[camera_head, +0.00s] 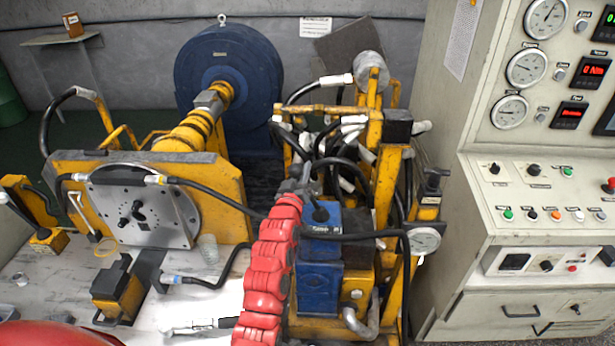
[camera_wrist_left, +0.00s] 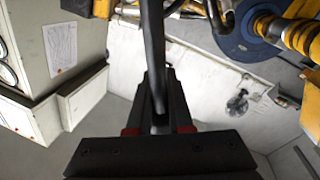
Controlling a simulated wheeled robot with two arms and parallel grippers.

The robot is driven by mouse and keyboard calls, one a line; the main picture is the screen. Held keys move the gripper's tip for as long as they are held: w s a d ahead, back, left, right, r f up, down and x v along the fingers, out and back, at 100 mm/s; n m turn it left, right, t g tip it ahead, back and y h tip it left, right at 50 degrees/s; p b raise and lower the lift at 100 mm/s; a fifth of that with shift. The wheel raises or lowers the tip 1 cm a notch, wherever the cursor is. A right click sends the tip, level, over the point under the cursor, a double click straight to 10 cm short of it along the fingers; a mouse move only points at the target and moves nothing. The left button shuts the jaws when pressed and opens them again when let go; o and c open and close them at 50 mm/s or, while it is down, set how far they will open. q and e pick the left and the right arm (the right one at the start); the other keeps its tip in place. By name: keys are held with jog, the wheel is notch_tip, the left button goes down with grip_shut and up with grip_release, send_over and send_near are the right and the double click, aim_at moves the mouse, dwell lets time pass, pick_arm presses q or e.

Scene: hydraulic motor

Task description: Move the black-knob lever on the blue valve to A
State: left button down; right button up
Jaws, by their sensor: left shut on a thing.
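The blue valve (camera_head: 320,278) stands in the middle of the yellow-framed machine in the head view, just right of my red left arm. My left gripper (camera_head: 305,178) is over the top of the valve, at its upper left. In the left wrist view its fingers (camera_wrist_left: 158,112) are closed around a long dark rod, the lever (camera_wrist_left: 152,45), which runs up out of the picture. A dark lever base (camera_head: 320,213) shows on top of the valve. The knob and the A mark cannot be made out. My right gripper is not in view.
Black hoses (camera_head: 370,236) cross close to the valve. A pressure gauge (camera_head: 425,240) sits to its right. A grey control cabinet (camera_head: 440,120) stands further right. A large blue motor (camera_head: 245,120) is behind. A white bench top (camera_head: 45,275) lies at the left.

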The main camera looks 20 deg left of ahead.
pick_arm(q)
jog(key=shift+a+r, duration=0.2)
jog(key=shift+r, duration=0.35)
jog(key=shift+a+r, duration=0.2)
jog(key=shift+r, duration=0.35)
jog(key=c, duration=0.9)
grip_release()
jog(key=shift+w+f, duration=0.1)
jog(key=shift+o, duration=0.3)
jog(key=shift+a+f, duration=0.1)
jog(key=shift+a, duration=0.05)
jog(key=shift+s+f, duration=0.25)
jog(key=shift+s, duration=0.05)
jog(key=shift+w+d+f, duration=0.1)
jog(key=shift+d+f, duration=0.1)
jog(key=shift+f, duration=0.25)
jog(key=shift+s+d+f, duration=0.1)
jog(key=shift+s+f, duration=0.05)
jog(key=shift+s, duration=0.3)
jog(key=s+d+f+b, duration=0.1)
jog(key=s+b, duration=0.4)
jog(key=s, duration=1.1)
jog(key=shift+s+d, duration=0.2)
jog(key=shift+d, duration=0.15)
